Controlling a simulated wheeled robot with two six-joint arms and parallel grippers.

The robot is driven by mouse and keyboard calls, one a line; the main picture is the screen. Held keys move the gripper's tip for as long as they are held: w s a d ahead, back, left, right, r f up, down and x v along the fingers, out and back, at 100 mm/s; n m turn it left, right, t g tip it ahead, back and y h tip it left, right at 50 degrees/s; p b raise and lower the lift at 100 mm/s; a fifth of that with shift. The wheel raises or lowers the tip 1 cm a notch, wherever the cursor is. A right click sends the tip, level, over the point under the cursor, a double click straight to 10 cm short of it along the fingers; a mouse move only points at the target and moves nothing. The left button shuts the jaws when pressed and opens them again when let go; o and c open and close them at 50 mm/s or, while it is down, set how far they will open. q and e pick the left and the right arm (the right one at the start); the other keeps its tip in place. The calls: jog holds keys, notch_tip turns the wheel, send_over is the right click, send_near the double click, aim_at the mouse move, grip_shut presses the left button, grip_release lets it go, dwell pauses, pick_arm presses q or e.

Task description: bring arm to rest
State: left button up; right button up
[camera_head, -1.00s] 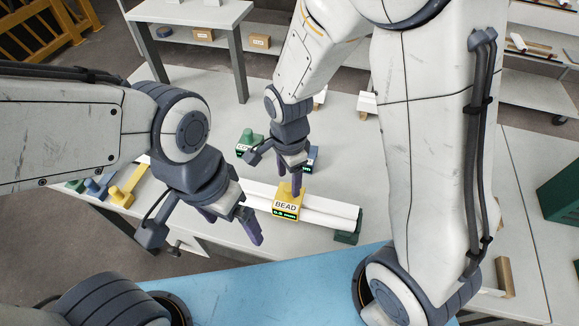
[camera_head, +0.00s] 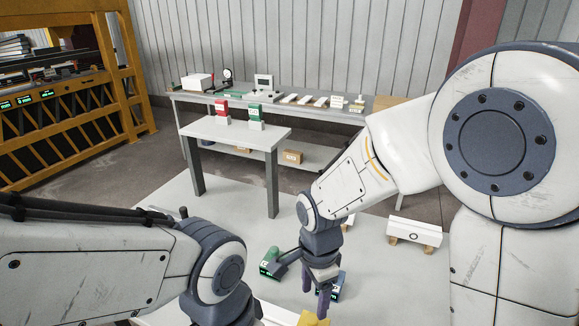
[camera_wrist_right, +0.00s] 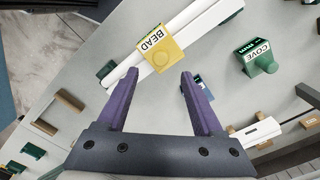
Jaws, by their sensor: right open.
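My right gripper (camera_head: 315,290) hangs over the work table in the head view. In the right wrist view its purple fingers (camera_wrist_right: 160,75) are spread apart with nothing between them. The yellow BEAD block (camera_wrist_right: 169,57) sits on the long white board (camera_wrist_right: 205,20), beyond the fingertips and apart from them. In the head view only the top of this yellow block (camera_head: 312,320) shows at the bottom edge. My left arm enters from the left; its gripper is out of the picture.
The green COVE block (camera_wrist_right: 262,66) stands beside the board. A blue block (camera_head: 338,287) is close to my right gripper. A white piece on wooden supports (camera_head: 415,231) lies at the right. A small table (camera_head: 215,130) with red and green boxes stands behind.

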jog(key=s+a+r+n+y+b, duration=0.1)
jog(key=s+r+n, duration=0.3)
jog(key=s+n, duration=1)
jog(key=shift+s+a+n+b, duration=0.2)
jog(key=shift+a+n+b, duration=0.35)
jog(key=shift+n, duration=3.05)
